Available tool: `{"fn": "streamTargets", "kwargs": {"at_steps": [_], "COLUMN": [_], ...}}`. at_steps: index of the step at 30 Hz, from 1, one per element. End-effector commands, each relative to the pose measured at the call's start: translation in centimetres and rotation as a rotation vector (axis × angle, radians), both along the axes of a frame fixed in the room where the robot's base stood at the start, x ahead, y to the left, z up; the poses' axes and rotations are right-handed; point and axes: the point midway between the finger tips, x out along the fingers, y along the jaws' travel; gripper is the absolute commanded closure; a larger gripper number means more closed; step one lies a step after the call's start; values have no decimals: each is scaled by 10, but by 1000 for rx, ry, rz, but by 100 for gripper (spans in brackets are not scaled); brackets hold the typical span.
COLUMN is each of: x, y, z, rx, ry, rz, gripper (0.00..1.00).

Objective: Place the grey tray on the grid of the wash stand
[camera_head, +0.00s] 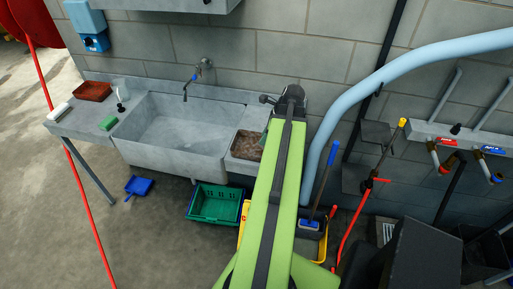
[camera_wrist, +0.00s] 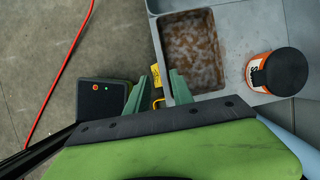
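A grey-rimmed tray or basin with a mottled brown bottom (camera_head: 232,153) sits at the right end of the grey wash stand (camera_head: 133,139), beside the sink. In the wrist view its grey rim (camera_wrist: 152,32) shows at the top centre. I cannot tell whether this is the grey tray or a recess of the stand, and no separate grid is clearly visible. My gripper (camera_wrist: 165,72) has its two green fingers apart, near the left wall of this brown-bottomed thing. Contact cannot be made out.
A black-lidded orange jar (camera_wrist: 258,73) stands right of the brown bottom. A red-brown tray (camera_head: 93,90), a white item (camera_head: 59,111) and a green sponge (camera_head: 108,123) lie on the left counter. A green crate (camera_head: 214,205) stands on the floor below. A tap (camera_head: 196,74) overhangs the sink.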

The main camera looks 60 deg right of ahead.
Motion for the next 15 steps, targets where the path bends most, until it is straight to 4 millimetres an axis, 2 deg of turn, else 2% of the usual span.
{"fn": "streamTargets", "kwargs": {"at_steps": [5,8,15], "x": [-4,-2,17], "y": [-3,-2,-1], "z": [-2,-12,-61], "rx": [-1,0,-2], "ry": [0,0,1], "rz": [-9,-8,-5], "gripper": [72,72,72]}}
